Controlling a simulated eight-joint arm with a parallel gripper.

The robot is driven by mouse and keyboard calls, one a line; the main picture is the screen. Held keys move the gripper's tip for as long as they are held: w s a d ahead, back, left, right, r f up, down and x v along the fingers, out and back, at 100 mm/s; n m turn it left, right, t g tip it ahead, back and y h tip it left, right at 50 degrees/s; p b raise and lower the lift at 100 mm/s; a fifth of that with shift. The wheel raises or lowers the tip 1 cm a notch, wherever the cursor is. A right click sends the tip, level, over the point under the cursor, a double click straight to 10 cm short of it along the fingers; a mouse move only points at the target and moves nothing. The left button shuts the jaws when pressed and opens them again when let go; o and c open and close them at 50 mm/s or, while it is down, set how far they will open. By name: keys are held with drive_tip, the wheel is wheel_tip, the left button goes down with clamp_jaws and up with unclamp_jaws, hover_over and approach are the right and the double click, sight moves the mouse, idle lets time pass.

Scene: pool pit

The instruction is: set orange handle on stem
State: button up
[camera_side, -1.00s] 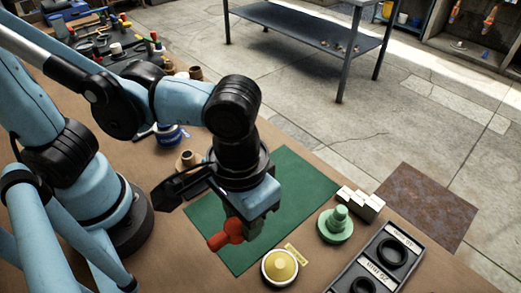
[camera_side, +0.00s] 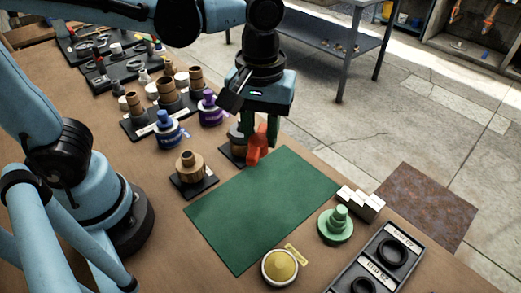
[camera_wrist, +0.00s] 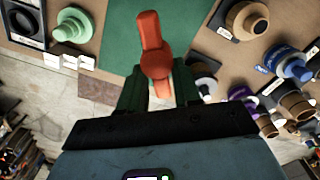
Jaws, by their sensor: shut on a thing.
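The orange handle (camera_side: 256,145) is in my gripper (camera_side: 262,128), held above the table near the far edge of the green mat (camera_side: 262,205). In the wrist view the orange handle (camera_wrist: 152,40) sticks out past the green fingers of my gripper (camera_wrist: 158,84), which are shut on it. A fitting on a dark base (camera_side: 234,150) stands just behind and left of the handle and is partly hidden. A brown fitting with a short stem (camera_side: 189,167) stands on a black base to the left. I cannot tell which stem is meant.
Blue (camera_side: 168,131) and purple (camera_side: 209,110) fittings stand at the back left, near several brown cylinders. A green stepped piece (camera_side: 336,224), a yellow-topped piece (camera_side: 280,267), white blocks (camera_side: 361,204) and a black ring tray (camera_side: 381,262) lie at the right front. The mat is bare.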

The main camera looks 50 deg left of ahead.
drive_tip(key=w+a+r+n, duration=0.1)
drive_tip(key=w+a+n, duration=0.2)
drive_tip(key=a, duration=0.4)
drive_tip(key=w+a+r+n, duration=0.1)
drive_tip(key=w+a+n, duration=0.15)
drive_tip(key=a, duration=0.35)
drive_tip(key=shift+w+a+f, duration=0.1)
drive_tip(key=shift+a+f, duration=0.05)
drive_tip(key=shift+f, duration=1.1)
drive_tip(key=shift+a+f, duration=0.15)
drive_tip(key=shift+f, duration=1.1)
drive_tip(key=shift+f, duration=1.75)
drive_tip(key=o, duration=1.5)
drive_tip(key=shift+r, duration=0.1)
drive_tip(key=shift+r, duration=3.9)
